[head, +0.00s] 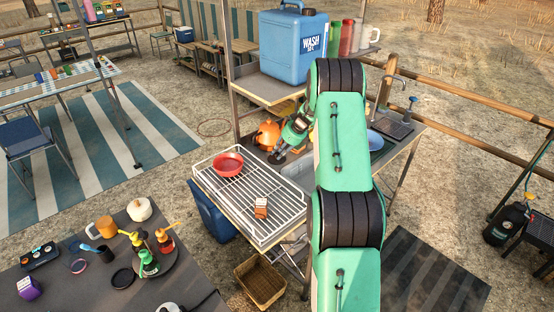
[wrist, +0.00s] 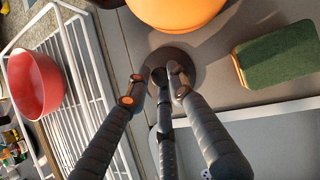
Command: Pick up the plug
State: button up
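The plug (wrist: 184,54) is a dark round disc on the grey counter beside the sink, in the upper middle of the wrist view. My gripper (wrist: 162,73) points down at it, with dark jointed fingers converging over its near part. The fingertips overlap the disc in the picture and hide its middle. A small gap shows between the outer tips, with another finger in it; whether they grip the plug is not clear. In the head view my gripper (head: 277,158) is low over the counter by the rack, and the plug cannot be made out.
An orange rounded vessel (wrist: 178,10) stands just beyond the plug. A green-and-tan sponge (wrist: 280,55) lies to its right. The pale sink (wrist: 270,135) is nearer. A white wire rack (wrist: 72,120) with a red bowl (wrist: 35,84) is left. A blue water container (head: 292,45) stands on the shelf above.

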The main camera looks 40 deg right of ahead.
jog(key=shift+r, duration=0.15)
grip_shut()
jog(key=shift+r+p, duration=0.3)
jog(key=shift+r, duration=0.25)
notch_tip(320, 180, up, 2)
jog(key=shift+r+p, duration=0.1)
jog(key=shift+p, duration=0.3)
jog(key=s+d+p, duration=0.1)
jog(key=s+d, duration=0.2)
jog(key=s, duration=0.5)
jog(key=s+d+p, duration=0.1)
jog(key=s+d, duration=0.3)
jog(key=s, duration=0.4)
jog(key=shift+s+p, duration=0.35)
